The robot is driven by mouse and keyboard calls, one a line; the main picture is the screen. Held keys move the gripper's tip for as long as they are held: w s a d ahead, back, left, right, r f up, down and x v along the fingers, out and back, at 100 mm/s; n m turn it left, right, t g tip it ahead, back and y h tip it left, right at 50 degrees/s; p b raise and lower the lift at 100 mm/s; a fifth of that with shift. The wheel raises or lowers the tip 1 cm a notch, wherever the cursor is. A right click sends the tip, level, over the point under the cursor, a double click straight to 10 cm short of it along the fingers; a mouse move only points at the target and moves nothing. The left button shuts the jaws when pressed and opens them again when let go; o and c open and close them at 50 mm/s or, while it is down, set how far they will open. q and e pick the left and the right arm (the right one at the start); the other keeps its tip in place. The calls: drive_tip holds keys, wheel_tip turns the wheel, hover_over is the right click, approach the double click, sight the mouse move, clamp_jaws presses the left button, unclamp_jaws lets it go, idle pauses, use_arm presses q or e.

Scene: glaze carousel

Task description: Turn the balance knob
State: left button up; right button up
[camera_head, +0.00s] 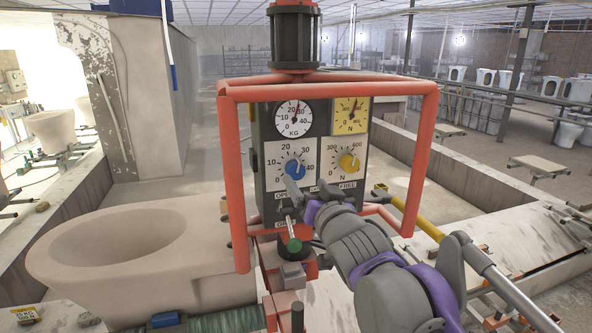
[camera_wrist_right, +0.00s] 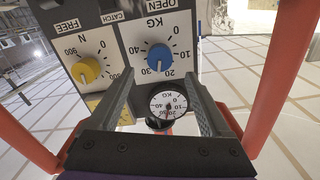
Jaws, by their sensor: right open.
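A dark control box (camera_head: 262,190) carries a blue knob (camera_head: 294,168) on a KG scale and a yellow knob (camera_head: 348,162) on an N scale. Neither knob is labelled as balance. My right gripper (camera_head: 291,193) is in front of the box, just below the blue knob in the head view. In the right wrist view, which is upside down, the gripper (camera_wrist_right: 159,82) is open and empty. The blue knob (camera_wrist_right: 159,57) lies beyond and between its fingertips, apparently untouched; the yellow knob (camera_wrist_right: 87,70) is to the left. My left gripper is not in view.
An orange tube frame (camera_head: 235,180) surrounds the box. A KG dial (camera_head: 293,118) and yellow N dial (camera_head: 350,115) sit above the knobs. A green-tipped lever (camera_head: 293,244) projects below. A pale ceramic basin (camera_head: 130,240) stands left; a card (camera_head: 27,315) reads 25 KG, 500 N.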

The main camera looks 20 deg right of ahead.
sight(297, 171)
drive_tip(key=w+p, duration=0.1)
drive_tip(key=w, duration=0.7)
drive_tip(key=shift+w+a+f, duration=0.1)
drive_tip(key=shift+w, duration=0.05)
clamp_jaws()
